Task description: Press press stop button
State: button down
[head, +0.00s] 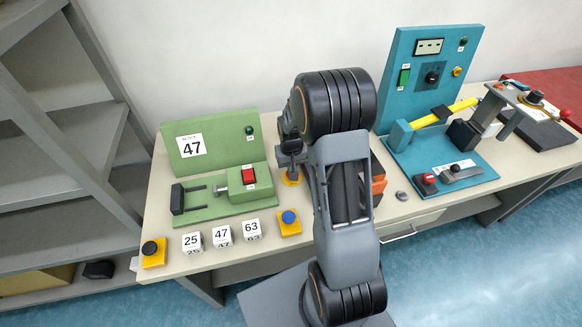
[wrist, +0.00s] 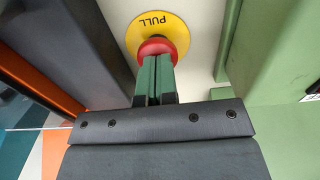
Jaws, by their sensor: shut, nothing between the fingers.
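A red mushroom button (wrist: 155,48) sits on a round yellow plate (wrist: 171,24) marked PULL, at the top of the wrist view. In the head view only part of the yellow plate (head: 291,181) shows below my gripper (head: 291,168), and the red cap is hidden. In the wrist view the two green fingers of my gripper (wrist: 157,60) are pressed together and empty. Their tips overlap the lower part of the red button; I cannot tell whether they touch it.
A green press fixture (head: 215,146) with a red switch stands left. Numbered cubes (head: 222,236), a blue button box (head: 289,226) and a black button box (head: 154,257) line the table's front edge. A teal fixture (head: 400,60) with a yellow lever stands right.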

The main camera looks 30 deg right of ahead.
jog(key=shift+s+f, duration=0.1)
jog(key=shift+f, duration=0.2)
jog(key=shift+r+p, duration=0.25)
jog(key=shift+p, duration=0.15)
notch_tip(320, 180, up, 14)
jog(key=p, duration=0.1)
jog(key=shift+p, duration=0.4)
dwell(0.4)
jog(key=s+a+r+n+t, duration=0.1)
jog(key=s+a+r+t, duration=0.1)
jog(key=s, duration=0.6)
jog(key=s+a+r+n+t, duration=0.1)
jog(key=s+a+r+t, duration=0.1)
jog(key=s+a+r, duration=0.3)
jog(key=s+a, duration=0.2)
jog(key=s, duration=0.1)
jog(key=shift+a+r, duration=0.2)
